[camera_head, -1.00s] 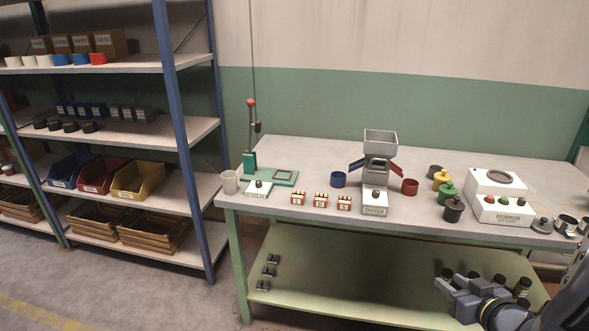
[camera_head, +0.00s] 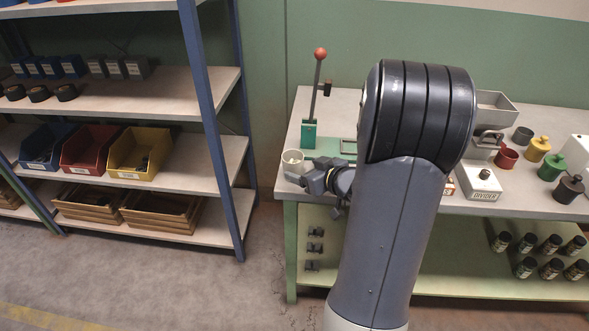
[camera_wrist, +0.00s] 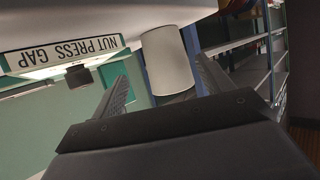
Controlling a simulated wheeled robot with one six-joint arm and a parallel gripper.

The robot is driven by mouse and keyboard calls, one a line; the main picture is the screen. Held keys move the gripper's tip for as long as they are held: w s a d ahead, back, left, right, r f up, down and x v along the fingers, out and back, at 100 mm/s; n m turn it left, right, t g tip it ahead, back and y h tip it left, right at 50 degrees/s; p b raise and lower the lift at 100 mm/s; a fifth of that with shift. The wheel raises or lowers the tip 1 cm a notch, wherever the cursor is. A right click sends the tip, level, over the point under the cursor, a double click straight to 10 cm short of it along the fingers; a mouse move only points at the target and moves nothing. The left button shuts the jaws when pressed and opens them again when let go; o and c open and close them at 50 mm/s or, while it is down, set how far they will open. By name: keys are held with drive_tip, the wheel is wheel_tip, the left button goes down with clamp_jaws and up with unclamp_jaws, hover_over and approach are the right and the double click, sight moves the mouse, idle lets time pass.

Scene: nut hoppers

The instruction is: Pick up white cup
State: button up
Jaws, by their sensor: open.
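The white cup (camera_head: 292,162) stands upright at the left front corner of the workbench, partly hidden by my gripper in the head view. In the wrist view the cup (camera_wrist: 166,62) shows as a pale cylinder ahead, between the lines of the two fingers. My gripper (camera_head: 302,177) is beside the cup at the bench's front edge. It also shows in the wrist view (camera_wrist: 165,85), with its fingers spread and nothing held. The cup appears to lie just beyond the fingertips; I cannot tell whether they touch it.
The green lever press (camera_head: 309,134) stands behind the cup. A "NUT PRESS GAP" sign block (camera_wrist: 62,55) is close beside it. The divider box (camera_head: 478,184) and coloured cups sit to the right. A shelf rack (camera_head: 215,120) stands left, with floor between it and the bench.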

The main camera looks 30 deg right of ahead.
sight(299, 171)
drive_tip(key=x, duration=0.2)
drive_tip(key=a+b+x, duration=0.1)
drive_tip(key=x, duration=0.1)
drive_tip(key=shift+w+f, duration=0.15)
drive_tip(key=shift+f, duration=0.25)
drive_tip(key=shift+w, duration=0.3)
drive_tip(key=c, duration=1.1)
